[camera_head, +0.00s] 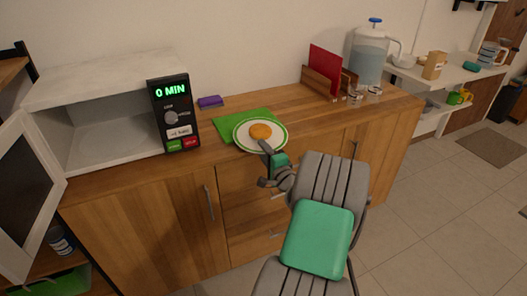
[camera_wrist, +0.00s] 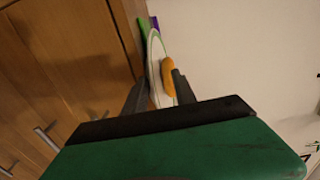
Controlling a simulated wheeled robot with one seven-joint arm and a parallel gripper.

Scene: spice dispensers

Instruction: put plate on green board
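The white plate (camera_head: 244,142) has a green rim and bears a round orange piece of food (camera_head: 261,131). The green board (camera_head: 227,124) lies flat on the wooden counter. In the head view the plate overlaps the board's right part; whether it touches the board or is just above it, I cannot tell. My gripper (camera_head: 267,151) is at the plate's near edge. In the wrist view the plate (camera_wrist: 153,60) is seen nearly edge-on between my two fingers (camera_wrist: 160,90), one on each face, gripping its rim. The board (camera_wrist: 144,27) shows partly behind it.
A white microwave (camera_head: 100,110) with an open door stands at the left. A purple sponge (camera_head: 210,101) lies behind the board. A rack with a red book (camera_head: 324,70), glasses and a water dispenser (camera_head: 369,52) stand at the back right. The counter right of the plate is clear.

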